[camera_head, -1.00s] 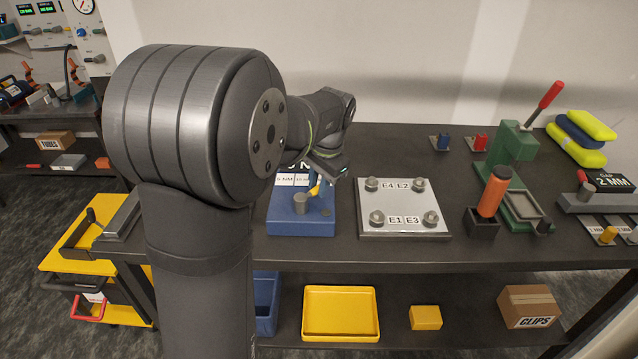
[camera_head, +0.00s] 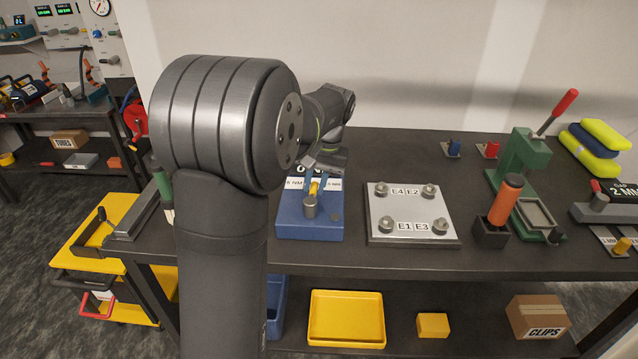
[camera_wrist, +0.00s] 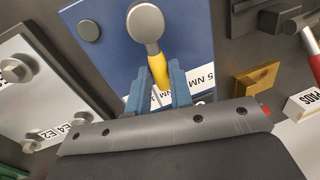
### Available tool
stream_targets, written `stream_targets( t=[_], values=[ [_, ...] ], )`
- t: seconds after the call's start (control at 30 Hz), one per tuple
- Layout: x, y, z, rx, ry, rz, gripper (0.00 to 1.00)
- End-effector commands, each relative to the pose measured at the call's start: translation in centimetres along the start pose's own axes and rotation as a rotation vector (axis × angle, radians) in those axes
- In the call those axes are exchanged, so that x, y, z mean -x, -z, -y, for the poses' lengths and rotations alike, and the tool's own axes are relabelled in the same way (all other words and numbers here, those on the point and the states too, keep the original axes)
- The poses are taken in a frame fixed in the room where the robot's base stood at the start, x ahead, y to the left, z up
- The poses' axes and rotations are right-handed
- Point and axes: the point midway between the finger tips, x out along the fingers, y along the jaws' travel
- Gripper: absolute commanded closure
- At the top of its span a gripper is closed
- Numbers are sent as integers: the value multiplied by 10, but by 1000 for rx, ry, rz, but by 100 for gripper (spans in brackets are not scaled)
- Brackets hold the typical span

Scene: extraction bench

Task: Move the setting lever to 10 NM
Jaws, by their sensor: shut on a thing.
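The setting lever has a round metal pivot (camera_wrist: 146,26) and a yellow handle (camera_wrist: 158,70), on a blue box (camera_head: 310,227) on the bench. The yellow handle also shows in the head view (camera_head: 314,188), pointing towards the back of the box and slightly right of the pivot. My gripper (camera_wrist: 160,92) is shut on the handle, with one blue finger on each side. White setting labels (camera_wrist: 203,86) lie behind the fingers. One reads 5 NM in the wrist view; another is partly hidden by the fingers.
A metal plate (camera_head: 377,237) with bolts, marked E1 to E4, stands close to the right of the box. Further right are an orange-handled tool (camera_head: 506,200) and a green press (camera_head: 520,160). A yellow tray (camera_head: 346,340) sits on the shelf below.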

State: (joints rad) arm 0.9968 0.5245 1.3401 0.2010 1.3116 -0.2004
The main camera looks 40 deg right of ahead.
Motion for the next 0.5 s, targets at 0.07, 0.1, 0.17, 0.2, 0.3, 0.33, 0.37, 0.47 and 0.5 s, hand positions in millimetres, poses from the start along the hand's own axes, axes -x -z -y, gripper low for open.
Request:
stream_targets(
  t=[0.07,0.1,0.17,0.2,0.3,0.33,0.37,0.47,0.5],
  values=[
    [1,1,2,26,0,1,100],
    [1,1,2,37,0,4,100],
    [1,1,3,48,0,6,100],
    [1,1,3,54,0,7,100],
    [1,1,4,64,0,9,100],
    [1,1,4,66,0,9,100],
    [1,1,4,67,0,10,100],
    [1,1,4,68,0,10,100],
    [1,1,4,67,0,10,100]
  ],
)
